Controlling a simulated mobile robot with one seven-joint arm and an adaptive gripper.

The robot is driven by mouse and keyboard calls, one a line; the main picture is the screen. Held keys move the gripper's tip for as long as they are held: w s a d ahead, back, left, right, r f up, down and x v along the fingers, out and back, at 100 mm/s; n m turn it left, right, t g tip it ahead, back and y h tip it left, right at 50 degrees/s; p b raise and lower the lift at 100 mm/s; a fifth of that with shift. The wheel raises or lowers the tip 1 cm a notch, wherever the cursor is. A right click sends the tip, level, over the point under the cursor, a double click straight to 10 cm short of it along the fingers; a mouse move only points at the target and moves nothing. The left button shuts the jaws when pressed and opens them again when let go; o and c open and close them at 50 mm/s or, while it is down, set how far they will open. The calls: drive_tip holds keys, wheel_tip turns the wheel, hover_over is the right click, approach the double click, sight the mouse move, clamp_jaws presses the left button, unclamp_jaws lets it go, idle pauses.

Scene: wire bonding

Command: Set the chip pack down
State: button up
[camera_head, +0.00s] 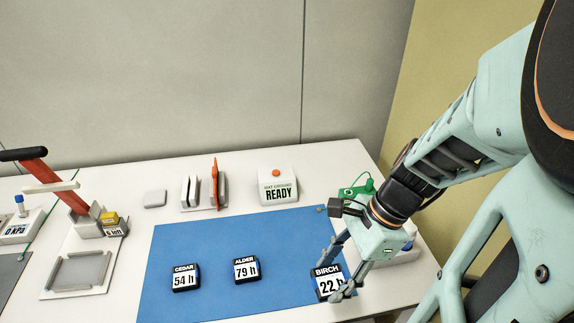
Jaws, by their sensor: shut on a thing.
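Three black chip packs with white labels show in the head view. The CEDAR pack (185,278) reads 54 h and the ALDER pack (246,270) reads 79 h; both lie on the blue mat (215,240). The BIRCH pack (325,284) reads 22 h and is at the right part of the mat. My gripper (341,276) is shut on the BIRCH pack, its fingers at the pack's right side. I cannot tell whether the pack touches the mat.
A white box marked READY (278,189) with an orange button stands behind the mat. A rack with an orange piece (214,185) and a small grey block (155,199) are left of it. A red-levered press (62,185) stands at left. The mat's middle back is clear.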

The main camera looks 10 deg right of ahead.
drive_tip(key=shift+w+d+r+n, duration=0.2)
drive_tip(key=shift+w+r+n, duration=0.15)
drive_tip(key=shift+n, duration=0.05)
drive_tip(key=w+a+r+n+g+h+p, duration=0.2)
drive_tip(key=w+n+p, duration=0.6)
drive_tip(key=w+n, duration=0.8)
drive_tip(key=w+g+h, duration=0.2)
drive_tip(key=shift+w+n+h, duration=0.15)
drive_tip(key=shift+n+h, duration=0.15)
drive_tip(key=shift+n, duration=0.1)
drive_tip(key=shift+a, duration=0.1)
